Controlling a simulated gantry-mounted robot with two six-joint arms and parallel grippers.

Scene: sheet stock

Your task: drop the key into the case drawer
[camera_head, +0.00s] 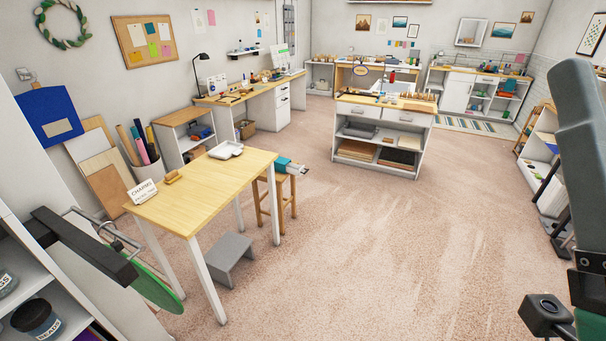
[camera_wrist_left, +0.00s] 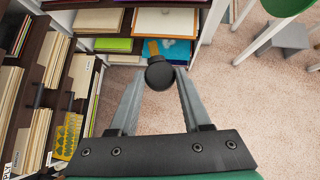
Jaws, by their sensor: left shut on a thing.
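My left gripper (camera_wrist_left: 160,72) is shut on a small dark round knob-like thing (camera_wrist_left: 159,76) in the left wrist view. The thing sits between the fingertips. I cannot tell whether it is the key, and no other key is recognisable. White drawer fronts (camera_head: 358,109) show under the top of the central workbench in the head view, and they look shut. More white drawers (camera_head: 282,96) are under the desk at the back left. I cannot tell which is the case drawer. My right arm shows at the right edge, but its fingers are out of view.
A wooden-topped table (camera_head: 215,187) stands at the left with a white tray (camera_head: 225,150) and a charms sign (camera_head: 143,191). A grey step (camera_head: 231,252) and a wooden stool (camera_head: 275,199) stand by it. Dark shelves of sheets (camera_wrist_left: 40,75) fill the left wrist view's left. The central carpet is clear.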

